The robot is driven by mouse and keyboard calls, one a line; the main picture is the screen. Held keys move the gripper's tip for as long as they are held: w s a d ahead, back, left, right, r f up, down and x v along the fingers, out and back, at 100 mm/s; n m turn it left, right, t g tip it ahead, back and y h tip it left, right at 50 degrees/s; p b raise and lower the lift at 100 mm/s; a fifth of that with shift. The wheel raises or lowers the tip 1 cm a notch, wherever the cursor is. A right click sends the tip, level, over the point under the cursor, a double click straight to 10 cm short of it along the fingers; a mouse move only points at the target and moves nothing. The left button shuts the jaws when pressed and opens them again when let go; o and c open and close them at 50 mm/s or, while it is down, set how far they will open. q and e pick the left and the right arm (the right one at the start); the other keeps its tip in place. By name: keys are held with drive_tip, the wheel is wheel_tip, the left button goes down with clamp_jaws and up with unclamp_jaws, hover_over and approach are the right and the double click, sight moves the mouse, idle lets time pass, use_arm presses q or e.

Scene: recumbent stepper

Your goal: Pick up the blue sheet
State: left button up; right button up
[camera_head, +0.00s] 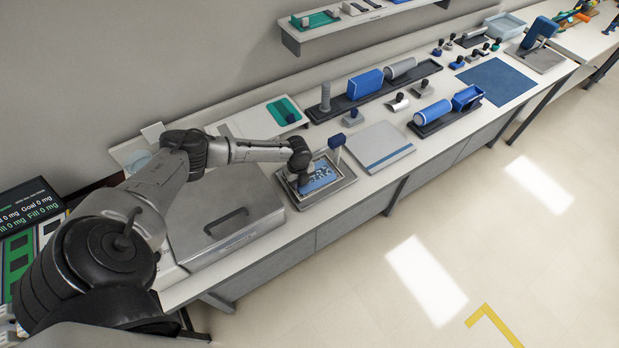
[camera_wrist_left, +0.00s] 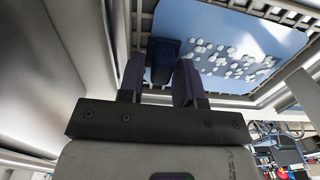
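The blue sheet (camera_head: 319,178), with white blobs on it, lies in a shallow grey tray (camera_head: 336,190) on the bench. In the left wrist view the sheet (camera_wrist_left: 225,35) fills the upper right, inside the tray's pale rim. My left gripper (camera_head: 302,178) is at the tray's left side, over or beside the sheet's left part. In the wrist view its two dark fingers (camera_wrist_left: 160,75) stand apart. A dark blue block (camera_wrist_left: 162,50) shows in line with the gap between them; I cannot tell whether they touch it. The sheet does not appear between the fingers. My right gripper is out of view.
A large grey lidded box (camera_head: 215,210) is left of the tray. A flat grey board with a blue stripe (camera_head: 380,147) lies to the right. Rollers and stamps stand behind.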

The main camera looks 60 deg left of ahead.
use_arm(q)
clamp_jaws()
